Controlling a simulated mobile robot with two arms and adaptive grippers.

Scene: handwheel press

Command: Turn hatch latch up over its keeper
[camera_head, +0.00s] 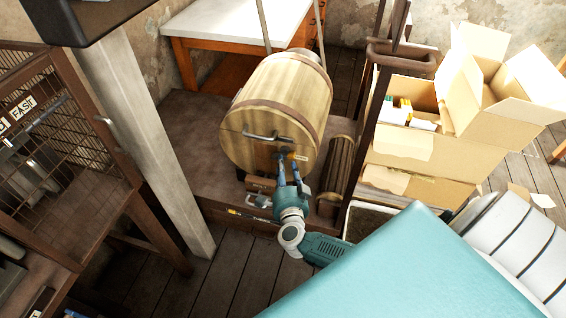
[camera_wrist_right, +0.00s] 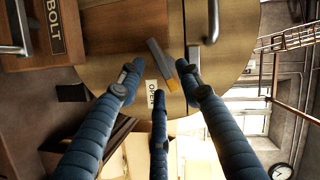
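The hatch latch (camera_wrist_right: 158,58) is a short grey bar with a yellow end, on the pale wooden face of a barrel (camera_head: 296,82). An "OPEN" label (camera_wrist_right: 155,98) is beside it in the right wrist view. The latch (camera_head: 291,156) is small and partly covered in the head view. My right gripper (camera_head: 287,166) is in front of the barrel's lower face. Its blue fingers (camera_wrist_right: 160,72) are spread apart, with the latch between them in the picture; I cannot tell whether any finger touches it. I cannot make out the keeper clearly. My left gripper is not in view.
A metal handle (camera_head: 262,136) crosses the barrel face above the latch. A "BOLT" plate (camera_wrist_right: 53,22) is on brown wood beside the face. A dark post (camera_head: 372,120) and open cardboard boxes (camera_head: 440,140) stand right of the barrel; a mesh cage (camera_head: 60,130) is left.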

